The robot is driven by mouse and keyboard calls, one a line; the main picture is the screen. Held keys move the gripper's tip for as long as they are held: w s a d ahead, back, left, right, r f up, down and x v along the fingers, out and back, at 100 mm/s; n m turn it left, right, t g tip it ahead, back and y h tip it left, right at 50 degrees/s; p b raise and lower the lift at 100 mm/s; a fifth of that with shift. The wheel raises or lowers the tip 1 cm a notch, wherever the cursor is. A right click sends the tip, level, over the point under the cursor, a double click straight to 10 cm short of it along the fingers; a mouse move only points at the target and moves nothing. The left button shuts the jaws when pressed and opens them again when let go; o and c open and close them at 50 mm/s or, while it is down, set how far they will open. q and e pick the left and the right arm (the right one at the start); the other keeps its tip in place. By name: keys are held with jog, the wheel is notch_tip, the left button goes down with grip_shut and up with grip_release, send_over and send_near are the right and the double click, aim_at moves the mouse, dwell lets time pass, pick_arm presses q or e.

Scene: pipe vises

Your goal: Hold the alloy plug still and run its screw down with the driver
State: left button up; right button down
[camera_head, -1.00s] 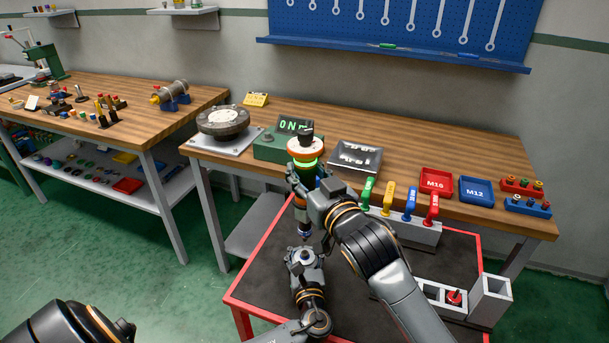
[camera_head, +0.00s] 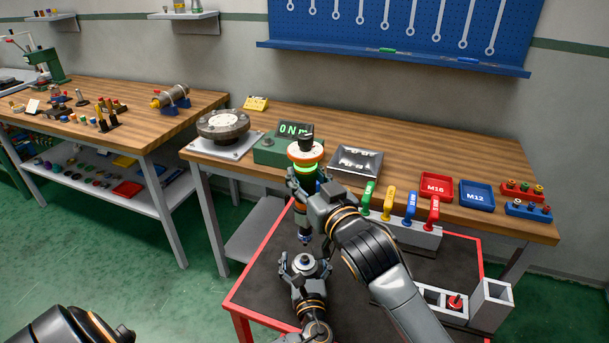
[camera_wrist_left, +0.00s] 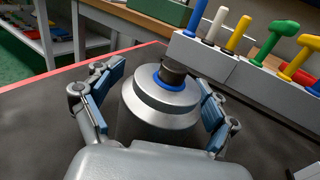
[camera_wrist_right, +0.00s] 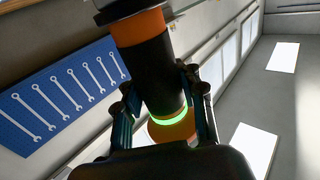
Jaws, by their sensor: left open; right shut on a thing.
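The alloy plug (camera_wrist_left: 160,105) is a silver stepped cylinder with a blue ring and a dark screw (camera_wrist_left: 174,70) standing out of its top. In the head view the plug (camera_head: 304,259) shows small between the fingers of my left gripper (camera_head: 305,267). That gripper is open, one padded finger (camera_wrist_left: 103,95) on each side of the plug; the plug's lower part is hidden. My right gripper (camera_head: 304,183) is shut on the driver (camera_head: 305,160), a black and orange tool with a lit green ring, which also shows in the right wrist view (camera_wrist_right: 148,65). The driver points down, its tip just above the plug.
The red-edged cart top (camera_head: 262,285) has a dark mat. A rack of coloured-handled tools (camera_head: 415,232) and grey open boxes (camera_head: 490,303) stand to the right. On the bench behind are a green box with a display (camera_head: 275,150), a metal tray (camera_head: 355,162) and red and blue trays.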

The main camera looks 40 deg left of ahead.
pick_arm(q)
jog(key=v, duration=1)
jog(key=shift+s+d, duration=0.15)
pick_arm(e)
jog(key=shift+r, duration=0.2)
pick_arm(q)
jog(key=shift+d+f, duration=0.1)
pick_arm(e)
jog(key=shift+s, duration=0.1)
